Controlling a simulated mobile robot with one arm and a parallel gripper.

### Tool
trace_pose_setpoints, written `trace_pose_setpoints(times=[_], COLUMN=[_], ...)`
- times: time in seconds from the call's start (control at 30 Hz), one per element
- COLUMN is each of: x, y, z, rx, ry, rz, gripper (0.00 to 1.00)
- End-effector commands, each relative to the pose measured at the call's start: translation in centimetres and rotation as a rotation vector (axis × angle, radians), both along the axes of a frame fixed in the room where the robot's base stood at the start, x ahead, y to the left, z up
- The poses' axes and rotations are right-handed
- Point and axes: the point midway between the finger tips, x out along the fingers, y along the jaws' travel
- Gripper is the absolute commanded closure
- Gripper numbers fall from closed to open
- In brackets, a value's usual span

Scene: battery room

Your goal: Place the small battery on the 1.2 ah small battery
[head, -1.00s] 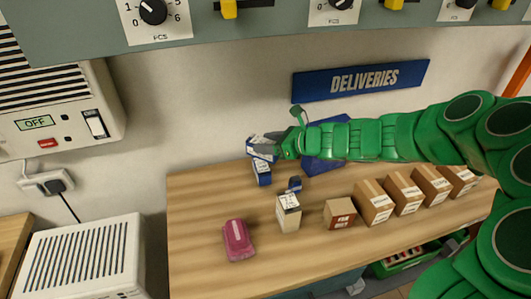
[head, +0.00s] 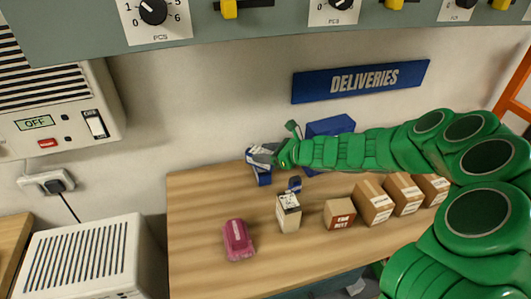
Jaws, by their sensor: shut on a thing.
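My gripper (head: 268,156) is shut on a small blue-and-white battery (head: 255,160) near the back left of the wooden table. Another blue battery (head: 265,179) stands on the table right below the held one, mostly covered by it and the gripper. The two overlap in the picture; I cannot tell whether they touch. Their label text is too small to read, so I cannot confirm which is the 1.2 ah one. A small dark blue item (head: 295,184) stands to the right on the table.
On the wooden table (head: 195,215) stand a white box with black markings (head: 288,214), a pink object (head: 238,240) and several brown cartons (head: 373,203). A blue bin (head: 330,126) is behind my arm. The table's left part is clear. A wall carries a DELIVERIES sign (head: 360,80).

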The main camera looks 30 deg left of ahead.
Motion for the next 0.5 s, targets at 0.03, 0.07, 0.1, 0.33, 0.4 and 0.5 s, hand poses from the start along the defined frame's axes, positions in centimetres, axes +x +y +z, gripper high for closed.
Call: trace_pose_setpoints(times=[0.03,0.07,0.1,0.33,0.4,0.5], x=[0.01,0.01,0.01,0.0,0.0,0.0], y=[0.01,0.01,0.01,0.01,0.01,0.02], z=[0.08,0.1,0.1,-0.16,-0.13,-0.14], rx=[0.001,0.001,0.001,0.001,0.001,0.001], ry=[-0.001,-0.001,-0.001,0.0,-0.001,0.0], rz=[0.0,0.0,0.0,0.0,0.0,0.0], gripper=[1.0,1.0,1.0,0.47,0.36,0.24])
